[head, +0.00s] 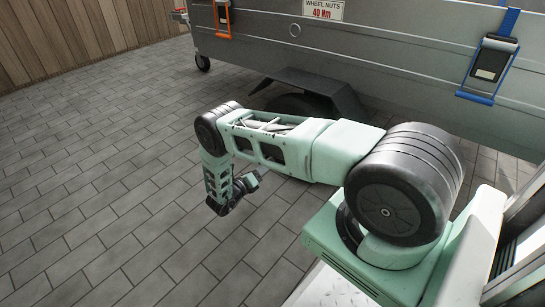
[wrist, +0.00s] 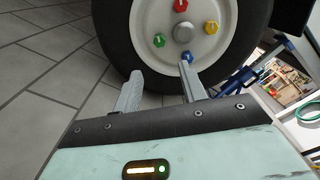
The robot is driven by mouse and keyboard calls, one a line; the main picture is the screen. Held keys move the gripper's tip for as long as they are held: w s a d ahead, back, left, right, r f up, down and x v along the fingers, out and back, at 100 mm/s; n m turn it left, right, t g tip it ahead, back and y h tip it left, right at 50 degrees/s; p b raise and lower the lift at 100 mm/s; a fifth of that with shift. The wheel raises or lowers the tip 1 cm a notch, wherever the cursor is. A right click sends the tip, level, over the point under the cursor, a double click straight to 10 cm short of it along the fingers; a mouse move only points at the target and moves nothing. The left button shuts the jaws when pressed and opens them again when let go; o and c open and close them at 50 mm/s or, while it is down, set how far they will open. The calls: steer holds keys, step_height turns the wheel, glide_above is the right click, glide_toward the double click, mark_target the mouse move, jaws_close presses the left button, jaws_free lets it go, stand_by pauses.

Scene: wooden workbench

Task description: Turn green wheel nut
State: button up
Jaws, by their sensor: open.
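The green wheel nut (wrist: 158,40) sits on the left side of a pale wheel hub (wrist: 165,14) in the wrist view. A red nut (wrist: 181,6) is at the top, a yellow nut (wrist: 211,27) at the right and a blue nut (wrist: 187,58) at the bottom. My gripper (wrist: 160,69) is open and empty, with its two fingers apart below the green nut in the picture. The right fingertip overlaps the area just under the blue nut; I cannot tell whether it touches. In the head view my arm partly hides the wheel (head: 296,103), and the nuts do not show.
A grey trailer (head: 400,55) with a fender (head: 316,86) over the wheel spans the back. A sign (head: 323,10) reads "WHEEL NUTS 40 Nm". A blue strap buckle (head: 489,65) hangs at the right. The paved floor (head: 90,170) is clear at the left.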

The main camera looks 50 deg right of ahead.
steer(key=a, duration=0.3)
steer(key=a+p, duration=0.1)
steer(key=a, duration=0.1)
steer(key=shift+s+a, duration=0.2)
steer(key=shift+a, duration=0.2)
